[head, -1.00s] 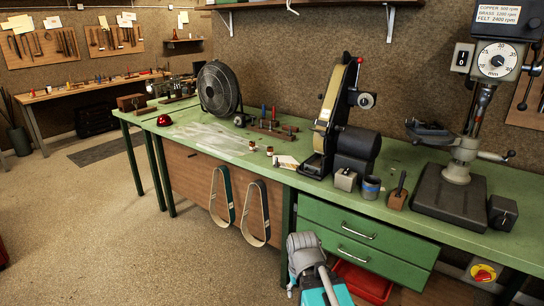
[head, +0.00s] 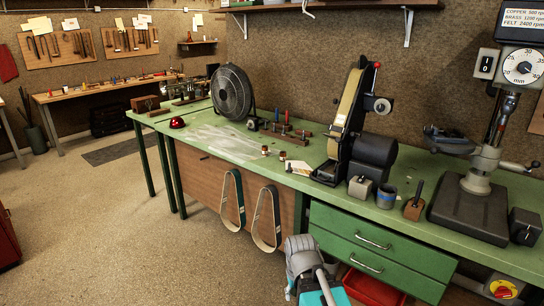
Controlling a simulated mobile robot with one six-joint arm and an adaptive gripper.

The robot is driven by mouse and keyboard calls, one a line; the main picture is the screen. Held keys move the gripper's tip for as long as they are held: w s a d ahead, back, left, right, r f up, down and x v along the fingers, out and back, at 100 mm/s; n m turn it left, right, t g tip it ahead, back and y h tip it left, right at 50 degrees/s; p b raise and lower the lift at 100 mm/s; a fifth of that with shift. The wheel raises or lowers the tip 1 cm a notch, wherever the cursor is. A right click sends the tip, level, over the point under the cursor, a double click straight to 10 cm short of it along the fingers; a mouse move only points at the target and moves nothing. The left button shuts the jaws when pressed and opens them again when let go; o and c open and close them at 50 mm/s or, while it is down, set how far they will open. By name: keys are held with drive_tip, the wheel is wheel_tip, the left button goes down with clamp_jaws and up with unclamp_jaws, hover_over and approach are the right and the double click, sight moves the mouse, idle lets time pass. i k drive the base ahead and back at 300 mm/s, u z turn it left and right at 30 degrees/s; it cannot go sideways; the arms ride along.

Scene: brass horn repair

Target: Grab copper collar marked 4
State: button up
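Two small copper-coloured collars stand on the green workbench (head: 325,205), left of the belt sander. One collar (head: 265,151) is on the left and the other (head: 282,156) is just right of it, near a pale paper. They are too small here for any number to be read, so I cannot tell which is marked 4. Part of my grey and teal arm shows at the bottom middle, in front of the bench and well short of the collars. My gripper's fingers are not visible.
A belt sander (head: 350,130) stands right of the collars, with a fan (head: 232,92) behind left. A rack of small tools (head: 290,130) sits behind them. Sanding belts (head: 266,220) hang from the bench front. A drill press (head: 470,205) is at right. The floor at left is clear.

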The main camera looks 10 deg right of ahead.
sight(282, 154)
drive_tip(key=u, duration=0.35)
drive_tip(key=i, duration=1.5)
drive_tip(key=z, duration=0.2)
